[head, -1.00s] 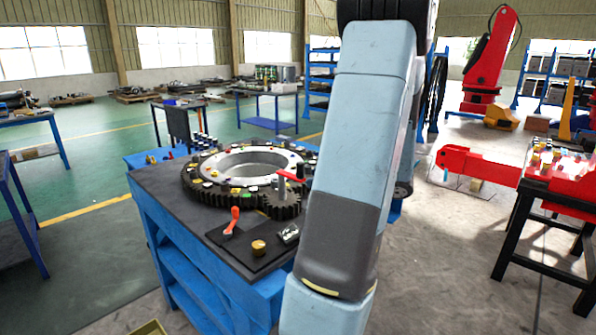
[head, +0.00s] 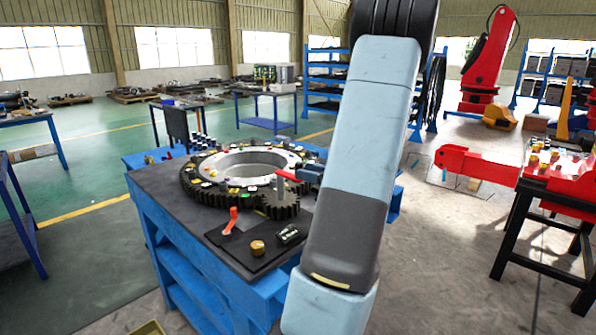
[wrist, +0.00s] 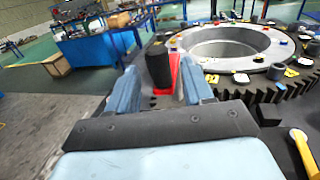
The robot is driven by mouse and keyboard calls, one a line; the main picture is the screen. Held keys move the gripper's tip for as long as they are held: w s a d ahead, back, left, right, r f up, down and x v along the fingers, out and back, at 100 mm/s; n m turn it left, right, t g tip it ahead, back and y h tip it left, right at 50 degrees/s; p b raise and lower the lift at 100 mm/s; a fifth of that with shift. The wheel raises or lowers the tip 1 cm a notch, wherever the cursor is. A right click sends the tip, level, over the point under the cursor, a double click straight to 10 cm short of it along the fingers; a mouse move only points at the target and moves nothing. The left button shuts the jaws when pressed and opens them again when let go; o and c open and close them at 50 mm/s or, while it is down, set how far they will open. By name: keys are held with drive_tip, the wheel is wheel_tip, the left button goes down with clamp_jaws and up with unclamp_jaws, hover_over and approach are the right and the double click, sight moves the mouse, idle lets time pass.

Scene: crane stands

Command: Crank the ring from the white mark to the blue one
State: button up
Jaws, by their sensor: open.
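The ring (head: 196,184) is a dark toothed wheel with a pale inner band, lying flat on the blue bench. Many small coloured tags sit on it; I cannot tell which are the white and blue marks. A dark pinion gear (head: 283,211) meshes at its near right side, with a red crank arm (head: 288,175) above. In the wrist view the crank's black handle (wrist: 158,66) stands upright between the fingers of my open gripper (wrist: 160,82), with the red arm (wrist: 175,70) beside it. In the head view my gripper (head: 309,173) is partly hidden by my arm.
On the bench's near corner are an orange-red lever (head: 232,221), a yellow knob (head: 257,247) and a black switch (head: 289,235). A red machine (head: 480,165) and a black-legged table (head: 535,190) stand at the right. Open floor lies left of the bench.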

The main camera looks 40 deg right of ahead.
drive_tip(key=shift+x, duration=1.95)
clamp_jaws()
drive_tip(key=shift+a, duration=0.15)
drive_tip(key=shift+s, duration=0.1)
